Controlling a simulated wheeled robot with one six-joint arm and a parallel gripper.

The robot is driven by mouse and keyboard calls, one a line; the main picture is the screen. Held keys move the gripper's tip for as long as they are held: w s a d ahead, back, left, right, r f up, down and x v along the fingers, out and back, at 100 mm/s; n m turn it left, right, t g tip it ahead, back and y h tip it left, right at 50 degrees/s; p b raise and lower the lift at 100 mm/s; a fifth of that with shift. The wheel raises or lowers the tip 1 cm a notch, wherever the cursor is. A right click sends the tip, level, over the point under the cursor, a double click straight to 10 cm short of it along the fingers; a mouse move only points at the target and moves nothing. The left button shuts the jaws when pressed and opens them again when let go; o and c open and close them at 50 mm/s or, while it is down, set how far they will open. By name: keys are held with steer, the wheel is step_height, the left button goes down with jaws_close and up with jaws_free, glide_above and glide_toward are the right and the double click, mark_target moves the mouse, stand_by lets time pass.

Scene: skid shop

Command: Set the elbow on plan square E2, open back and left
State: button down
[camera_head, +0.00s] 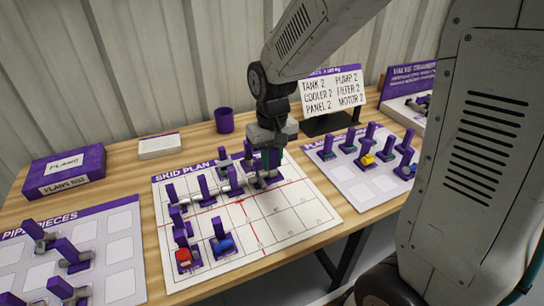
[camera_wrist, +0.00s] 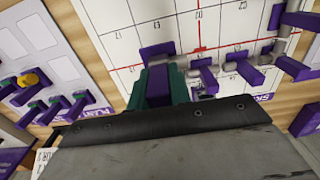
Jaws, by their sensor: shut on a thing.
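My gripper (camera_head: 267,160) is over the back right part of the skid plan (camera_head: 290,222). It is shut on a piece with a purple handle (camera_wrist: 158,84), gripped between teal fingers in the wrist view. I take this piece to be the elbow; a grey pipe part (camera_head: 266,181) shows low by the jaws in the head view. The directions of its open ends are hidden, and I cannot tell whether it touches the plan. A grey pipe with a purple handle (camera_head: 228,179) stands close on the left.
More purple-handled pieces stand on the plan's left half, including a red one (camera_head: 184,256) and a blue one (camera_head: 222,243). The front right squares are clear. The pipe pieces board (camera_head: 122,222) is at left. The board at right (camera_head: 384,184) holds several teal-based pieces. A purple cup (camera_head: 224,121) stands behind.

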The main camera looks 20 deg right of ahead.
mark_target(272, 168)
steer(key=shift+f, duration=2.45)
steer(key=shift+f, duration=1.8)
steer(key=shift+f, duration=0.7)
steer(key=c, duration=1.2)
jaws_free()
steer(key=shift+r, duration=0.3)
steer(key=shift+r, duration=0.3)
steer(key=shift+r, duration=0.1)
steer(key=shift+r, duration=3.4)
